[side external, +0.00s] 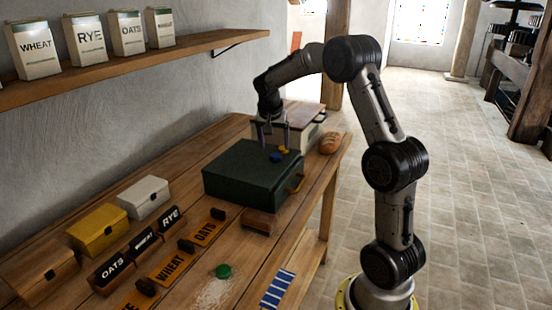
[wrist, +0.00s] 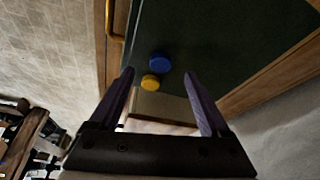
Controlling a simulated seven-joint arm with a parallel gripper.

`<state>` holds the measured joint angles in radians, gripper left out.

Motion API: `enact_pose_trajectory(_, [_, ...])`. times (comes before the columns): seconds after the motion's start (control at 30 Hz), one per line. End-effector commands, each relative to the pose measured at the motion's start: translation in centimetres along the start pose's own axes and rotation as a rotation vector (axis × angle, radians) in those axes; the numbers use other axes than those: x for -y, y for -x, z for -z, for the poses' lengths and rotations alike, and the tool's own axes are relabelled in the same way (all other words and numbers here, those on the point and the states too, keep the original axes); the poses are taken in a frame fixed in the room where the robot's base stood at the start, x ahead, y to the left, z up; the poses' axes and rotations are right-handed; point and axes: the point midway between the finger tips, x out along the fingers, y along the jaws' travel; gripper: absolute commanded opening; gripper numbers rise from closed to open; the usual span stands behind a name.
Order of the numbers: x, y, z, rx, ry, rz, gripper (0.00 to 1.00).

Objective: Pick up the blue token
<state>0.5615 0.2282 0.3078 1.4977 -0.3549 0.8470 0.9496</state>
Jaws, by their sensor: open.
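The blue token (side external: 276,158) lies on the flat top of a dark green box (side external: 240,163). In the wrist view the blue token (wrist: 160,62) is a round disc close to a yellow token (wrist: 150,82), which also shows in the side view (side external: 284,153). My gripper (side external: 274,143) points down over the box top with its fingers apart. In the wrist view the gripper (wrist: 160,72) is open, and both tokens appear between or just past its fingertips. Nothing is held. I cannot tell the exact height of the fingertips above the tokens.
A pale box with a wooden lid (side external: 285,117) stands behind the green box, and a bread loaf (side external: 329,143) sits at the table's right edge. A green token (side external: 223,271), a brown block (side external: 258,223) and label plates (side external: 171,265) lie in front. A shelf (side external: 130,67) runs along the wall.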

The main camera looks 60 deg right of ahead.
Motion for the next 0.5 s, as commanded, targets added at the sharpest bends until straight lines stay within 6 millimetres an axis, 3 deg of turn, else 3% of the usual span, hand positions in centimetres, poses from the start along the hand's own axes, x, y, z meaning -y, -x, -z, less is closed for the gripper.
enact_pose_trajectory(0.23, [0.0,-1.8,0.2,0.001,0.0,-0.001,0.81])
enact_pose_trajectory(0.5, [0.1,-5.3,0.8,-0.001,0.001,0.0,0.81])
